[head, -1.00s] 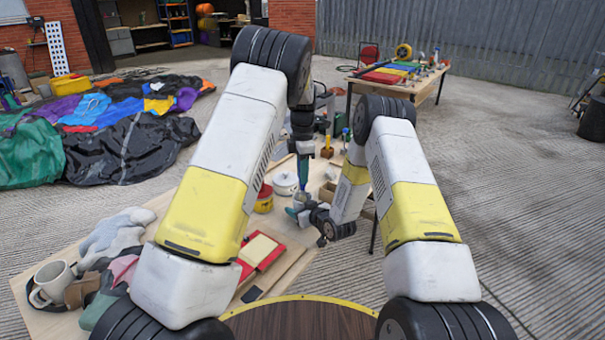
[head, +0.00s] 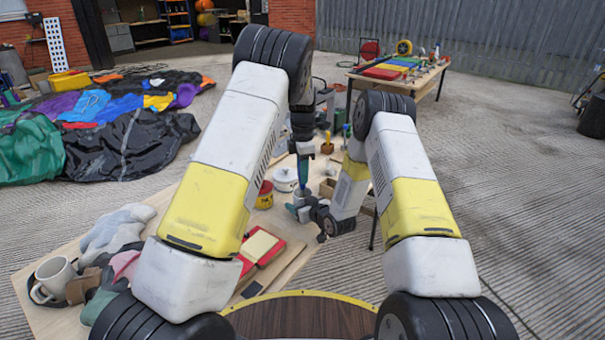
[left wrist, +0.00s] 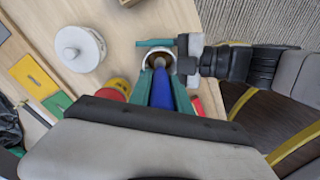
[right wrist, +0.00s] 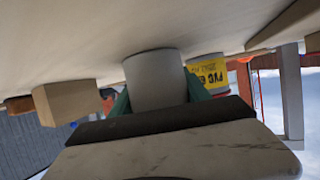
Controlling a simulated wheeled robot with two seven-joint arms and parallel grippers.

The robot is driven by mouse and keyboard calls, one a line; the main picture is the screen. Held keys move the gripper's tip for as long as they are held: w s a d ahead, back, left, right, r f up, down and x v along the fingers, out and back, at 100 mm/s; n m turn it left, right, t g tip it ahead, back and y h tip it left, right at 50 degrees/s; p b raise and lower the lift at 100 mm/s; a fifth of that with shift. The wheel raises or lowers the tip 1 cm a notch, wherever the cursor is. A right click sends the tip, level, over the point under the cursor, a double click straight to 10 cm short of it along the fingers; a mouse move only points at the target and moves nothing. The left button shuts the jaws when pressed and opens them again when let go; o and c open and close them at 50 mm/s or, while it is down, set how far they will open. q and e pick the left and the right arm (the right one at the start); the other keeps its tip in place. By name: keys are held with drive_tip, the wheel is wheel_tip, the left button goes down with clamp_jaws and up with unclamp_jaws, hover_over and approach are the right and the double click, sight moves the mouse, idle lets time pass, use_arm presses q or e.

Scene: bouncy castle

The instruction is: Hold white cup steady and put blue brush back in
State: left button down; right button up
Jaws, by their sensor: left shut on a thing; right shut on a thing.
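The white cup (right wrist: 155,78) stands on the table between the teal fingers of my right gripper (right wrist: 158,100), which is shut on it. In the head view my right gripper (head: 304,210) reaches the cup (head: 302,196) from the near right. My left gripper (head: 303,168) points down above the cup, shut on the blue brush. In the left wrist view the blue brush (left wrist: 162,90) lies between the teal fingers, its far end at the mouth of the cup (left wrist: 158,54). How deep it reaches inside I cannot tell.
A white lidded pot (head: 285,180) and a red and yellow tin (head: 265,196) stand left of the cup. A red-framed pad (head: 261,247) lies nearer. A beige mug (head: 52,279) and gloves (head: 115,230) are at the table's left end. A wooden block (right wrist: 65,102) shows near the cup.

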use_arm(q)
drive_tip(key=shift+f, duration=0.15)
drive_tip(key=shift+f, duration=0.35)
drive_tip(key=shift+f, duration=0.2)
drive_tip(key=c, duration=1.1)
unclamp_jaws()
wheel_tip(320, 180, up, 12)
